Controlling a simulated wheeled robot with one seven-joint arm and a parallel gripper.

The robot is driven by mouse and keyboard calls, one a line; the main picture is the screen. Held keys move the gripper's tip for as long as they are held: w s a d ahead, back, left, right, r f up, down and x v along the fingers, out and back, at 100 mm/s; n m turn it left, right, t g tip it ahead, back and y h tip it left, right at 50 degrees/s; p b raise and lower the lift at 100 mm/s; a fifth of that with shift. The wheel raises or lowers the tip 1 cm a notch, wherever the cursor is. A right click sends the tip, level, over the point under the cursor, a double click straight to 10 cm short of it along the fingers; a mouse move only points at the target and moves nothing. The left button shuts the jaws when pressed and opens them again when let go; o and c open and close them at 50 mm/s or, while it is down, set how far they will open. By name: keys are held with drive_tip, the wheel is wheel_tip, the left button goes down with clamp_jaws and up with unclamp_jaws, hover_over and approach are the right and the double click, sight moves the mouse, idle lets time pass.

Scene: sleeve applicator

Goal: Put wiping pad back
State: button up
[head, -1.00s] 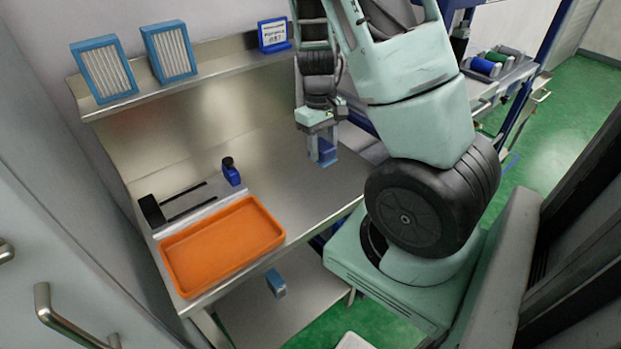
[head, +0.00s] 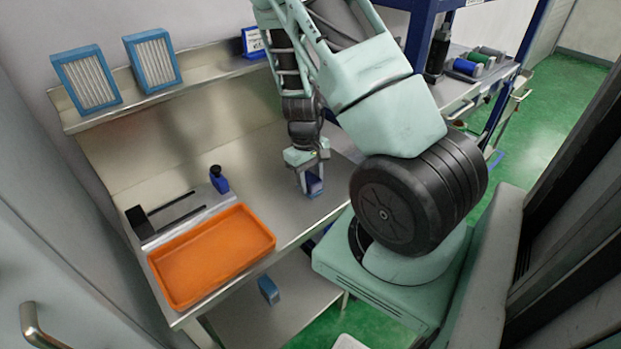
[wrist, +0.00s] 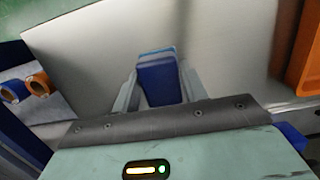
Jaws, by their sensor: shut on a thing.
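My gripper (head: 310,186) is shut on a blue pad (head: 315,185), which I take to be the wiping pad. They are over the right part of the steel worktop (head: 255,178), near its front edge. In the wrist view the pad (wrist: 160,82) sits between the two fingers, dark blue with a lighter blue layer at its far end. I cannot tell whether the pad touches the worktop.
An orange tray (head: 212,255), a metal fixture with black rails (head: 175,212) and a small blue bottle (head: 219,179) stand to the left. Blue-framed filters (head: 86,80) sit on the upper shelf. Another blue block (head: 268,290) lies on the lower shelf. Worktop around the gripper is clear.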

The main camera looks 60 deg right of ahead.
drive_tip(key=shift+f, duration=0.1)
drive_tip(key=o, duration=0.9)
